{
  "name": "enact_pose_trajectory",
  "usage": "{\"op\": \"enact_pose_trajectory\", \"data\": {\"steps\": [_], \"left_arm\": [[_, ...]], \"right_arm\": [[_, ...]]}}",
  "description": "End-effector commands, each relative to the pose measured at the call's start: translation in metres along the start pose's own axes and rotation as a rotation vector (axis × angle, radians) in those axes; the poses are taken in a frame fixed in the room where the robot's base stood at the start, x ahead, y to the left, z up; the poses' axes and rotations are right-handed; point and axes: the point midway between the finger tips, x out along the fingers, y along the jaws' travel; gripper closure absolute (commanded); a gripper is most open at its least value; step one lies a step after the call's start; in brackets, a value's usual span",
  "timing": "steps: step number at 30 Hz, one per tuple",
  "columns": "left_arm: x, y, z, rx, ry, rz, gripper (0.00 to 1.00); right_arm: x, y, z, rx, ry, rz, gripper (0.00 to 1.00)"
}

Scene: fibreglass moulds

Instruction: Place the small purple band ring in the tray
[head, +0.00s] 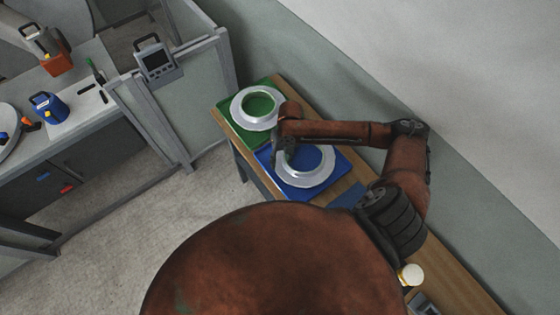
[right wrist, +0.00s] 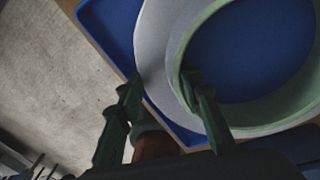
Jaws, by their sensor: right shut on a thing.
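A white flanged ring (head: 312,180) lies in the blue tray (head: 345,166) on a narrow wooden table. In the right wrist view the ring (right wrist: 160,30) looks grey-white with a pale green inner edge, and blue tray floor shows through it. No purple band ring can be made out. My right gripper (head: 282,158) is at the left side of this ring. Its fingers (right wrist: 163,88) are shut on the ring's wall, one finger inside and one outside. Whether the ring touches the tray floor is unclear. My left gripper is not in view.
A green tray (head: 226,110) with a similar white ring (head: 240,117) sits just behind the blue tray. A blue flat piece (head: 348,196) lies nearer on the table. A grey wall runs along the right. A framed panel (head: 190,95) and workbench stand left, across open floor.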

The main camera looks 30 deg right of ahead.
Motion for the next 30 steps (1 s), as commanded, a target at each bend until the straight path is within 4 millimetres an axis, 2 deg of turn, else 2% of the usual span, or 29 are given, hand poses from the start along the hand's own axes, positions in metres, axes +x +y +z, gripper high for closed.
{"op": "enact_pose_trajectory", "data": {"steps": [9,20,26,30], "left_arm": [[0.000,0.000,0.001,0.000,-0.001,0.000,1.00],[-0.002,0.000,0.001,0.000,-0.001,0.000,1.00],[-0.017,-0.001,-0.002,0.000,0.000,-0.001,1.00],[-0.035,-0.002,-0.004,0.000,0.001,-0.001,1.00]], "right_arm": [[0.000,0.000,0.000,0.000,0.000,0.000,0.48],[-0.004,0.001,0.000,0.000,0.000,0.000,0.48],[-0.020,0.001,0.000,0.000,-0.001,-0.001,0.48],[-0.037,0.001,0.000,0.000,-0.001,-0.001,0.48]]}}
